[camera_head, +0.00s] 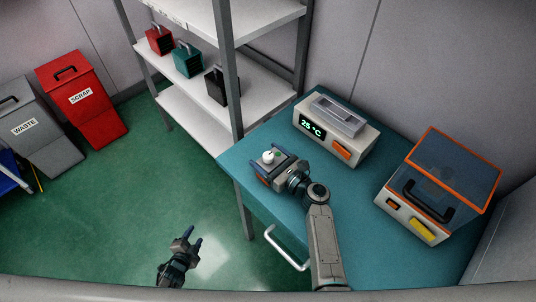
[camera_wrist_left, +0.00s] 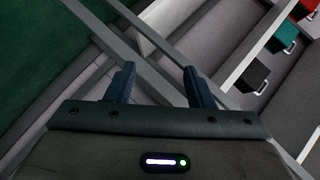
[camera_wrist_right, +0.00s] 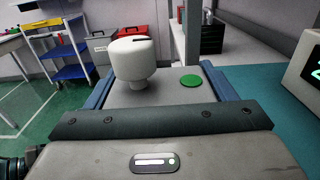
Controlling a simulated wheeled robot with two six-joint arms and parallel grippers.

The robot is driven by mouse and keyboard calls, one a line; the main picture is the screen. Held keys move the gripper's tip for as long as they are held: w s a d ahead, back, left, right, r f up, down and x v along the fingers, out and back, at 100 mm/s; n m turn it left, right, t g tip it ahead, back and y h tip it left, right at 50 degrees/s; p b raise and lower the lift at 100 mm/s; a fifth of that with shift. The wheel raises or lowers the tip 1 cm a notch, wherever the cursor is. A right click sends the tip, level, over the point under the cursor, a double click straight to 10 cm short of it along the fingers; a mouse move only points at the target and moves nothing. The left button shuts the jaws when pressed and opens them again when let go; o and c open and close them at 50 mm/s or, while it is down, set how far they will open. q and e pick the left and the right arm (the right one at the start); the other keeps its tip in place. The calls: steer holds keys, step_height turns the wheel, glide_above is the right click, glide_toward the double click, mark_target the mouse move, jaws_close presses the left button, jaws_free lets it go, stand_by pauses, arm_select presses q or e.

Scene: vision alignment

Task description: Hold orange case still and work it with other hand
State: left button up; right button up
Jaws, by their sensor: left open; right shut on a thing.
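The orange case (camera_head: 263,180) sits on the teal bench near its left corner, mostly hidden by my right gripper (camera_head: 268,168). A little orange shows on its near side. Its grey top (camera_wrist_right: 160,95) carries a white knob (camera_wrist_right: 133,60) with a dark slot mark and a flat green disc (camera_wrist_right: 191,81). The knob also shows in the head view (camera_head: 268,157). My right gripper is shut on the case, one blue finger on each side. My left gripper (camera_head: 192,236) is open and empty over the green floor, left of the bench and apart from it.
A box reading 25 °C (camera_head: 335,130) and a clear-lidded orange-rimmed box (camera_head: 440,185) stand on the bench (camera_head: 285,215). A shelf rack (camera_head: 205,100) with red, teal and black blocks stands behind. Scrap (camera_head: 85,95) and waste (camera_head: 35,130) bins are at left.

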arm_select(q)
steer(key=w+d+r+m+t+h, duration=0.2)
steer(key=w+r+m, duration=0.2)
steer(key=w+r, duration=0.15)
steer(key=w+d+r+m+t+h, duration=0.1)
steer(key=w+d+r+m+h, duration=0.25)
steer(key=r, duration=0.35)
steer(key=m+g+h, duration=1)
steer(key=m+g, duration=0.2)
steer(key=m, duration=1.8)
glide_toward(268, 155)
steer(key=d, duration=0.3)
steer(key=w+d, duration=0.1)
steer(key=d, duration=0.2)
steer(key=w+d, duration=0.1)
steer(key=d, duration=0.2)
steer(key=shift+d+f, duration=0.15)
steer(key=shift+d, duration=0.25)
steer(key=shift+t, duration=0.3)
steer(key=c, duration=0.9)
